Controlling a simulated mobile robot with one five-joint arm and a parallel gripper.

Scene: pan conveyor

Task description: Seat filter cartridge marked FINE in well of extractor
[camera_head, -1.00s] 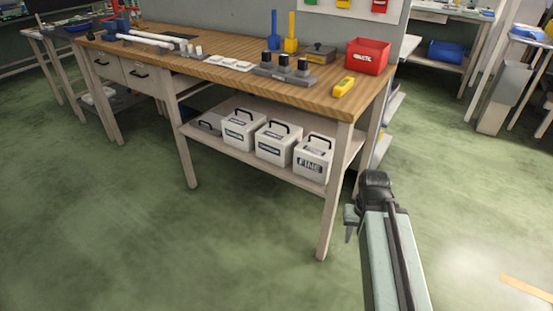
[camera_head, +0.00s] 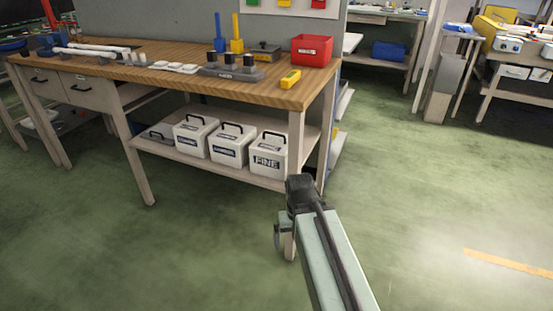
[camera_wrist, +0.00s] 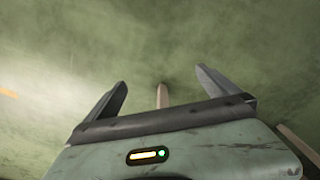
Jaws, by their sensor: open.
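The cartridge marked FINE (camera_head: 268,153) is a white box with a black handle. It stands upright at the right end of the workbench's lower shelf in the head view. Two similar white cartridges, one in the middle (camera_head: 232,144) and one to the left (camera_head: 195,134), stand beside it; their labels are too small to read. My gripper (camera_wrist: 162,88) is open and empty in the wrist view, with floor beyond its fingers. In the head view my arm reaches up from the bottom, to the right of and apart from the FINE cartridge. I cannot make out the extractor's well.
The workbench (camera_head: 180,85) has its front right leg close to my arm. A low grey item (camera_head: 157,133) lies left of the cartridges. A red bin (camera_head: 312,50) and a yellow device (camera_head: 290,79) sit on the bench top. Floor in front and to the right is clear.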

